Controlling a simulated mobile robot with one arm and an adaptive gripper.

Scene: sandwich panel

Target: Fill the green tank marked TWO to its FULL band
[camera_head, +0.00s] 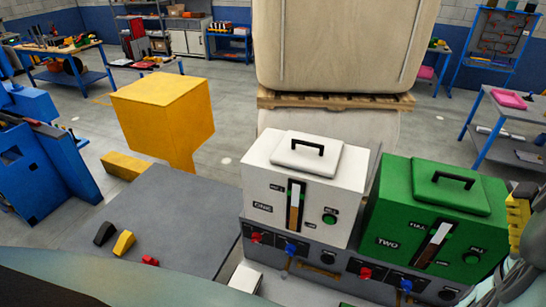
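The green tank (405,205) marked TWO stands at the right of the grey console, its black-handled lid (455,187) on top. On its front is a slanted-looking vertical gauge (433,244), with a FULL label near the top. The gauge looks pale above and dark brown low down; the exact level is too small to read. A round green button (472,257) is right of the gauge. Below the tank are a red knob (365,272), a blue knob (406,285) and a black knob (447,293). My gripper is not visible; parts of my arm show at the bottom and right edges.
A white tank (262,180) marked ONE stands left of the green one, with similar controls below. A grey tabletop (150,225) holds small black, yellow and red pieces. A yellow box-shaped post (165,115) and a large beige load on a pallet (335,101) stand behind.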

